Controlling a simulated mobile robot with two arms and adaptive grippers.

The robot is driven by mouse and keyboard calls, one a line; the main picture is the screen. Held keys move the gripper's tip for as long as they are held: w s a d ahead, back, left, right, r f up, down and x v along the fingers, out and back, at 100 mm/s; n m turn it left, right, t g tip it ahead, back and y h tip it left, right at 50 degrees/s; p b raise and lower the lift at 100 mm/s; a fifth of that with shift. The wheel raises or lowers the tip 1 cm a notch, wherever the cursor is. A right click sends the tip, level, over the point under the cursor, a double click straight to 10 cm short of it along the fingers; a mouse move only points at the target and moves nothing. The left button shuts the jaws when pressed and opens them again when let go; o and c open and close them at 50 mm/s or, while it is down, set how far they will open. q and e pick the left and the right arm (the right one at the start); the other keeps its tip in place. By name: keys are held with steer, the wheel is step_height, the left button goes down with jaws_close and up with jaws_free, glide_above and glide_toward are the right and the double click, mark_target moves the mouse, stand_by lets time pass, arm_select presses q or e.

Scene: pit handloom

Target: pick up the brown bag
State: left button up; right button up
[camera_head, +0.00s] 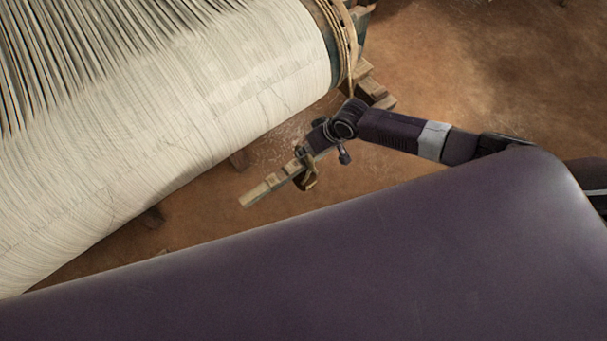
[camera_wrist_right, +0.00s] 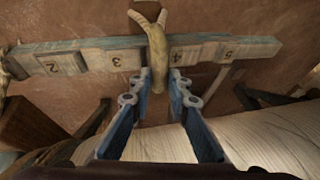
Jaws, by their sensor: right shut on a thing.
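The brown bag (camera_wrist_right: 157,52) is a small tan pouch with two horn-like ends at its top, in the right wrist view. It hangs upright in front of a wooden rail (camera_wrist_right: 121,58) with numbered blocks. My right gripper (camera_wrist_right: 161,80) is shut on the bag, one blue finger on each side of its lower part. In the head view my right gripper (camera_head: 305,160) is at the rail (camera_head: 262,189), with the bag (camera_head: 311,181) small beside it. I cannot tell whether the bag touches the rail. My left gripper is not in view.
The loom's large roll of pale warp threads (camera_head: 200,110) fills the upper left of the head view. Rope (camera_head: 343,40) wraps its end, and wooden blocks (camera_head: 371,88) stand below. Bare brown floor (camera_head: 470,60) is open at the upper right.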

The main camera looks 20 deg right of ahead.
jaws_close()
steer(key=shift+w+r, duration=0.15)
steer(key=shift+r, duration=0.1)
steer(key=shift+r+b, duration=0.3)
steer(key=shift+r, duration=1.4)
steer(key=s+d+b, duration=0.2)
steer(key=s+d, duration=1)
steer(key=shift+s+d+b, duration=0.3)
steer(key=shift+s+d, duration=0.05)
steer(key=shift+d, duration=0.05)
steer(key=shift+a, duration=0.1)
